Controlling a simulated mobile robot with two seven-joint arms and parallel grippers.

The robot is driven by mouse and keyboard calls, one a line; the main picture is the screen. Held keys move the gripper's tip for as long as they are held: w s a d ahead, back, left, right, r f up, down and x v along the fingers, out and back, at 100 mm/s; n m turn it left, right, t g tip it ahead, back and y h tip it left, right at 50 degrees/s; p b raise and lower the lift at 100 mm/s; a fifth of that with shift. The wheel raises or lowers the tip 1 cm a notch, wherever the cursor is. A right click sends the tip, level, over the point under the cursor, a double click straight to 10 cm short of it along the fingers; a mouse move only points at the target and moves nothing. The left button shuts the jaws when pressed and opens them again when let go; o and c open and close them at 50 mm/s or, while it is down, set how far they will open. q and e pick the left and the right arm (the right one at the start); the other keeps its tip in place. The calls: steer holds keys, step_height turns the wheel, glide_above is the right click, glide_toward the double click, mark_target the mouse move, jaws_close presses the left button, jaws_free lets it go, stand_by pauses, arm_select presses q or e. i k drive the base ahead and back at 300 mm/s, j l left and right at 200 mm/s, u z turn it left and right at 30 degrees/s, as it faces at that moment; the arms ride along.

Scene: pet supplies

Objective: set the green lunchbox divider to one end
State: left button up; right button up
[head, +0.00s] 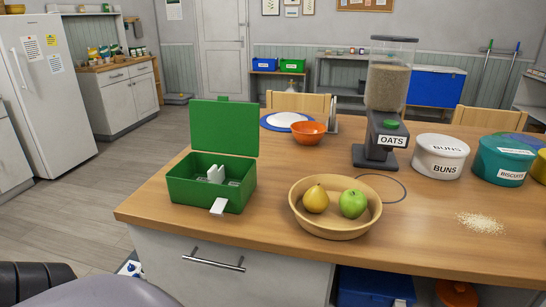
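The green lunchbox (190,191) stands open near the left end of the wooden counter, its green lid (223,128) raised upright at the back. A small white divider (216,174) stands inside, around the middle of the box and apart from both end walls as far as I can see. A white tab or latch (218,206) hangs at the front of the box. The low part of the inside is partly hidden by the front wall. Neither of my grippers is in view.
A wooden bowl (335,228) with a pear and a green apple stands right of the lunchbox. An orange bowl (308,133) and an oats dispenser (377,150) stand behind. Tubs (441,157) line the right. Spilled grains (480,222) lie at right. The counter front by the lunchbox is clear.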

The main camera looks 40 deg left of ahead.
mark_target(215, 176)
steer(key=u, duration=1.85)
